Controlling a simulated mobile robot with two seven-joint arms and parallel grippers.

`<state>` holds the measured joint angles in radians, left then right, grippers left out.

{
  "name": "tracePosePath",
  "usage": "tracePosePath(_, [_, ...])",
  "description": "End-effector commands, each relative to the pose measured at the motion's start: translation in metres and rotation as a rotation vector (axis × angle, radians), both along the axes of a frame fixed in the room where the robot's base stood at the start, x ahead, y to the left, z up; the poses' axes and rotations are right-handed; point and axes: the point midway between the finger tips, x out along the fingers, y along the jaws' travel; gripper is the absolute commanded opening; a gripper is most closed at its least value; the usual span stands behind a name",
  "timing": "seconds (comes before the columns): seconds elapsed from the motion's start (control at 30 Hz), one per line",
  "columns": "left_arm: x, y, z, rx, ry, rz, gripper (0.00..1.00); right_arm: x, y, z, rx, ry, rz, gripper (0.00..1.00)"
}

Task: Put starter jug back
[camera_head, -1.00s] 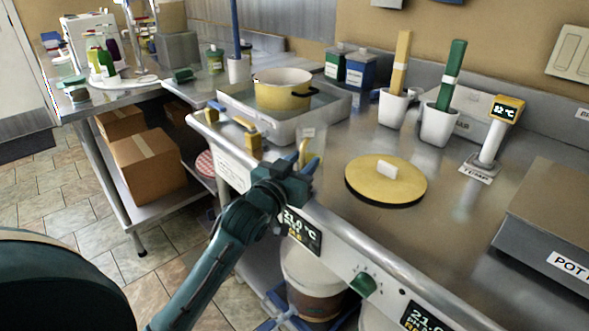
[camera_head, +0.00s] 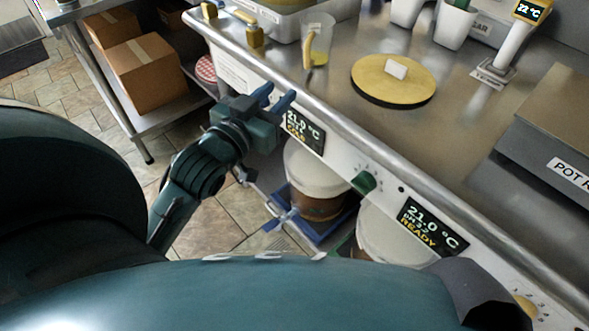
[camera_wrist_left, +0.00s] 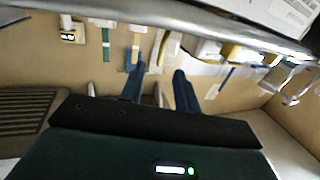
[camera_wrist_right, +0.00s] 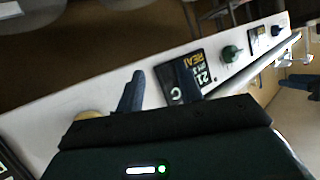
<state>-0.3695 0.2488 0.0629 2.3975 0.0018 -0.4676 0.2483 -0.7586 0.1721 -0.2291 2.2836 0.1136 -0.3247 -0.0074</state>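The starter jug (camera_head: 318,40) is a clear jug with a yellow handle. It appears to stand upright near the front edge of the steel counter, left of the round yellow lid, in the head view. My left gripper (camera_head: 278,97) is open and empty in front of the counter, below and to the left of the jug and apart from it. Its two spread fingers also show in the left wrist view (camera_wrist_left: 158,75). My right gripper (camera_wrist_right: 158,72) is open and empty in the right wrist view, over the counter's white front panel with its displays.
The yellow lid (camera_head: 394,79) lies on the counter (camera_head: 330,86). Lidded buckets (camera_head: 317,172) stand below the counter behind its front panel. A green knob (camera_head: 363,183) sticks out from the panel. A cardboard box (camera_head: 146,75) sits on a low shelf at left.

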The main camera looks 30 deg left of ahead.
Motion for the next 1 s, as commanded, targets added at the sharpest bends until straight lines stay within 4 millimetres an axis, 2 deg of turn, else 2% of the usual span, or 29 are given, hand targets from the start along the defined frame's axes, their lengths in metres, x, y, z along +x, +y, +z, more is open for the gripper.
tracePosePath(0.07, [-0.011, -0.017, -0.031, -0.010, 0.069, -0.039, 0.32, -0.001, 0.000, -0.001, 0.000, 0.003, -0.001, 0.36])
tracePosePath(0.2, [-0.051, -0.065, -0.101, -0.035, 0.227, -0.145, 0.32, -0.003, 0.000, -0.002, -0.001, 0.007, -0.001, 0.36])
tracePosePath(0.3, [-0.085, -0.097, -0.139, -0.059, 0.318, -0.210, 0.32, -0.003, -0.001, -0.001, -0.001, 0.007, -0.001, 0.36])
tracePosePath(0.4, [-0.110, -0.118, -0.160, -0.077, 0.375, -0.252, 0.32, -0.003, -0.001, -0.001, -0.001, 0.006, -0.002, 0.36])
tracePosePath(0.5, [-0.121, -0.128, -0.167, -0.086, 0.397, -0.270, 0.32, -0.003, -0.001, -0.001, 0.000, 0.005, -0.002, 0.36])
tracePosePath(0.77, [-0.122, -0.128, -0.167, -0.086, 0.398, -0.271, 0.32, -0.001, -0.001, 0.001, -0.001, 0.000, -0.002, 0.36])
tracePosePath(0.93, [-0.121, -0.128, -0.152, -0.067, 0.421, -0.269, 0.32, 0.001, -0.002, 0.025, -0.014, 0.005, 0.000, 0.36])
tracePosePath(1.0, [-0.120, -0.127, -0.143, -0.049, 0.448, -0.267, 0.32, 0.002, -0.002, 0.025, -0.043, 0.042, 0.006, 0.36])
